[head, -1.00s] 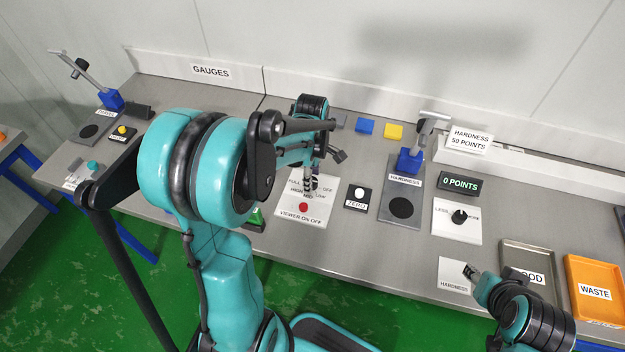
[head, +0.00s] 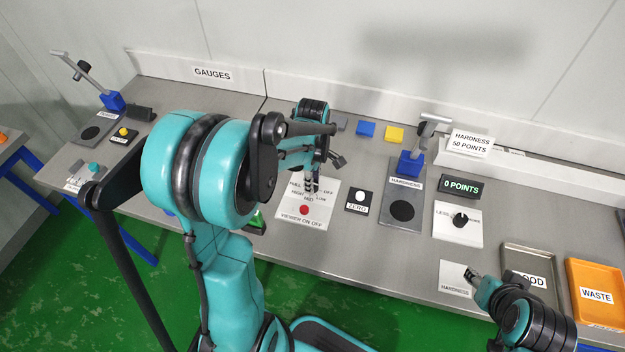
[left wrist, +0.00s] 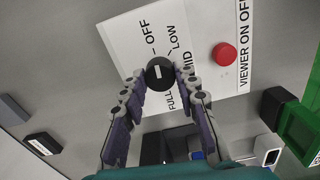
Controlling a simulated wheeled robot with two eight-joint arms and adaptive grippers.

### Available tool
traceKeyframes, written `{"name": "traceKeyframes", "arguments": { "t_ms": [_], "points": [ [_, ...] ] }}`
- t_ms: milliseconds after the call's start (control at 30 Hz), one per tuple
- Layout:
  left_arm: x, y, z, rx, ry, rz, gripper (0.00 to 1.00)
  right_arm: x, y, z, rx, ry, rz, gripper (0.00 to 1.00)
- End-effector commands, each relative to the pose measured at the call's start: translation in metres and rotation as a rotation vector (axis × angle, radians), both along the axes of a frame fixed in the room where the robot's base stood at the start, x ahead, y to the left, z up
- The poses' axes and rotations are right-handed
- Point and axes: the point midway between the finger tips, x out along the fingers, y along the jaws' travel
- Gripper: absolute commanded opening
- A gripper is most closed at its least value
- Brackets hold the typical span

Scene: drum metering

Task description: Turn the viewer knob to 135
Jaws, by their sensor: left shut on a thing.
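The viewer panel (head: 325,224) is a white plate with OFF, LOW, MID, HIGH and FULL labels and a red button (head: 304,210). In the left wrist view the black viewer knob (left wrist: 160,73) has a short white mark on its face. My left gripper (head: 311,189) reaches down over the panel in the head view. In the left wrist view its fingertips (left wrist: 163,80) are shut on the knob's sides. The knob is hidden by the fingers in the head view. My right gripper (head: 468,274) is above the bench front by the hardness card, its jaw opening unclear.
A zero button box (head: 359,201) and the hardness gauge (head: 402,188) stand right of the panel. A second black knob (head: 460,219) sits on its own plate farther right. The orange waste tray (head: 570,275) is at the far right.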

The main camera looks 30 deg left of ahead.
Motion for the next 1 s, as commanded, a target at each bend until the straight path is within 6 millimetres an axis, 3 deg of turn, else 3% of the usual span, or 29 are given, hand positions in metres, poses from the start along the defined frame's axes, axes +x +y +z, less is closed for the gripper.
{"name": "traceKeyframes", "arguments": {
  "t_ms": [1000],
  "points": [
    [0.0001, 0.0000, 0.0001, 0.000, 0.000, -0.912, 0.01, 0.0000, 0.0000, 0.0066, 0.000, 0.000, 0.000, 0.40]
  ]
}}
